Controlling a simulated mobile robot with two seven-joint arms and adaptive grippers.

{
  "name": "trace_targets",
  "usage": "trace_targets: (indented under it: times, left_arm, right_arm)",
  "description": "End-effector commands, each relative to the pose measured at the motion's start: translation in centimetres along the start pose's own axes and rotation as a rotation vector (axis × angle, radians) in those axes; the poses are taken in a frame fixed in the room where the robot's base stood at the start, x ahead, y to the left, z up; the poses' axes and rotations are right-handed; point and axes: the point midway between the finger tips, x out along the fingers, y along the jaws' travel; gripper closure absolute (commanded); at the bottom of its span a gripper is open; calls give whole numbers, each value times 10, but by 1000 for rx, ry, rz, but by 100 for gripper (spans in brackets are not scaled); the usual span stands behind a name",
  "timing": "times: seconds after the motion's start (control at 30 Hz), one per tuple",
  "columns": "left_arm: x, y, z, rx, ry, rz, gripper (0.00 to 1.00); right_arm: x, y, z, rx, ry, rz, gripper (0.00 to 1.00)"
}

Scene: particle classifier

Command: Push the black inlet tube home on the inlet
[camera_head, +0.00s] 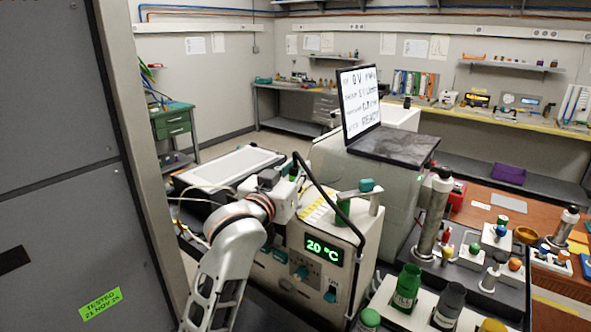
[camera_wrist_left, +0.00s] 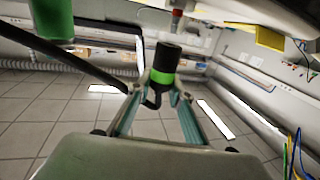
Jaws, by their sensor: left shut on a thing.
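My left gripper (camera_head: 286,183) is at the back left top edge of the cream machine with the 20 °C display. In the left wrist view its two fingers (camera_wrist_left: 157,98) are closed around a black cylindrical end piece with a bright green band (camera_wrist_left: 161,78). This looks like the end of the black inlet tube (camera_head: 328,199), which arches from the gripper over the machine front. The tube also crosses the left of the wrist view (camera_wrist_left: 80,65). A small red-and-grey fitting (camera_wrist_left: 177,20) lies beyond the end piece, apart in the picture; I cannot tell whether it is the inlet.
The cream machine (camera_head: 283,262) carries a green cylinder (camera_head: 342,208) and a metal arm with a teal knob (camera_head: 366,185). A laptop-like screen (camera_head: 359,101) stands on a box behind. Bottles (camera_head: 406,288) crowd the right bench. A grey cabinet (camera_head: 75,190) fills the left.

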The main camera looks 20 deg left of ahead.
Motion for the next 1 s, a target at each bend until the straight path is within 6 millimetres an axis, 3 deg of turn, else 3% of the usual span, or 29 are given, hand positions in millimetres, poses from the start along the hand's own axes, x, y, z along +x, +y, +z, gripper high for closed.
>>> trace_targets:
  times: [1.0]
  left_arm:
    - [0, 0, 24, 0, -2, 0, 100]
  right_arm:
    - [3, 0, 5, 0, -2, 0, 60]
